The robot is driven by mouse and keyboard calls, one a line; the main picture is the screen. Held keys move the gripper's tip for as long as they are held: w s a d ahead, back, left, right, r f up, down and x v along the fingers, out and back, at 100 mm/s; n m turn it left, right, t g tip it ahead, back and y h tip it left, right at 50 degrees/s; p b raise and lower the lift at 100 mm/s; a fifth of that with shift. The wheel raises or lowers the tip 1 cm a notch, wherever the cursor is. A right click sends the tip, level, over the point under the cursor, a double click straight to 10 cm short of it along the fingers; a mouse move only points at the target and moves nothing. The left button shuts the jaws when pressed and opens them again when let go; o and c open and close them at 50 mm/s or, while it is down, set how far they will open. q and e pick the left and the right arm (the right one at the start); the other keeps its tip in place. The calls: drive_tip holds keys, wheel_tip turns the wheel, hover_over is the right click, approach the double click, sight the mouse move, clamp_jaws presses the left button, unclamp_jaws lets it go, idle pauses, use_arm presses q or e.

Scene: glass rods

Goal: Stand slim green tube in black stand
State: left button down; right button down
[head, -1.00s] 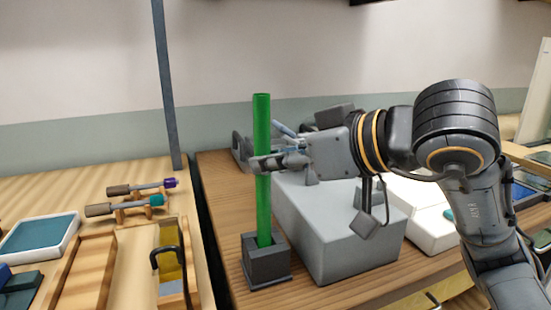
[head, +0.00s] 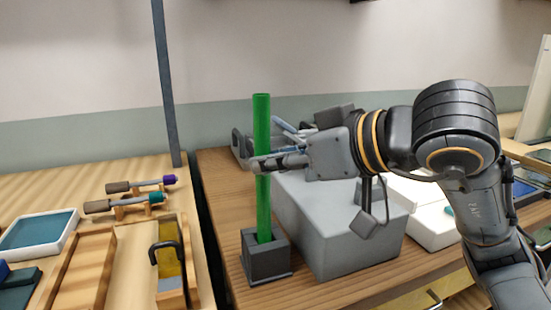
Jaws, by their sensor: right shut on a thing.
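The slim green tube (head: 262,196) stands upright, its lower end inside the socket of the black stand (head: 268,266). The stand sits on the wooden table near its left edge. My right gripper (head: 263,163) comes in from the right and is shut on the tube a little above its middle. The fingers partly cover the tube there. The tube's bottom end is hidden inside the stand. My left gripper is out of view.
A large grey block (head: 335,225) stands just right of the stand, under my right gripper. A white tray (head: 432,228) lies further right. On the left bench are two screwdriver-like tools (head: 125,203) on racks, a wooden tray (head: 82,270) and a teal-topped tray (head: 40,232). A dark gap separates the tables.

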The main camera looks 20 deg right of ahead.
drive_tip(key=shift+f, duration=0.2)
idle(0.4)
drive_tip(key=shift+f+b, duration=0.35)
drive_tip(key=shift+b, duration=0.2)
drive_tip(key=c, duration=1.1)
unclamp_jaws()
drive_tip(key=v, duration=1.2)
